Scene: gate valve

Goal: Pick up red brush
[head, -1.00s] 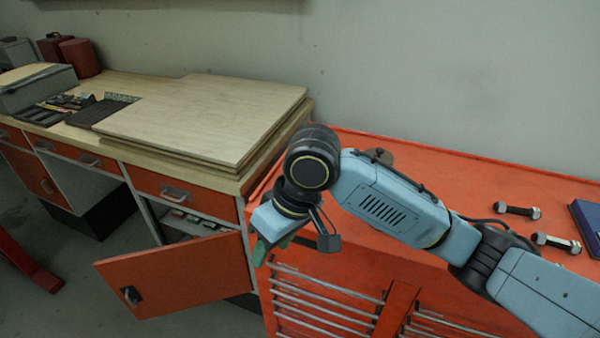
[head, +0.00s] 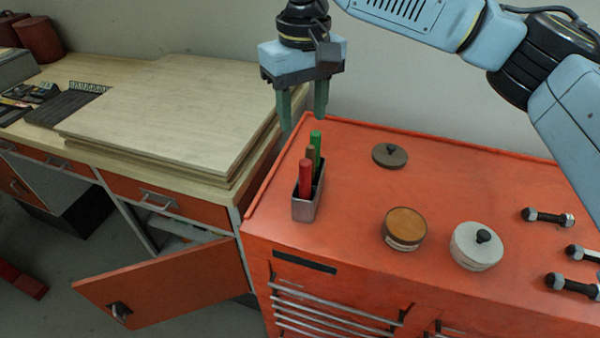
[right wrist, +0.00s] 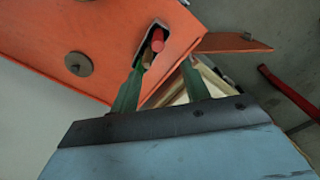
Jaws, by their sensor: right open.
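The red brush (head: 305,178) stands upright in a grey metal holder (head: 307,208) on the left part of the orange cabinet top, with a green-handled one (head: 315,146) and a brown one behind it. My right gripper (head: 304,122) is open and empty, pointing down, above and behind the holder. In the right wrist view the red brush (right wrist: 157,40) shows beyond the two green fingers (right wrist: 160,72), apart from them. My left gripper is not in view.
An open tin with brown contents (head: 404,228), a white lidded tin (head: 476,245), a dark round lid (head: 390,155) and several bolts (head: 548,216) lie to the right. Stacked boards (head: 170,115) on the workbench stand left. An orange cabinet door (head: 165,285) hangs open.

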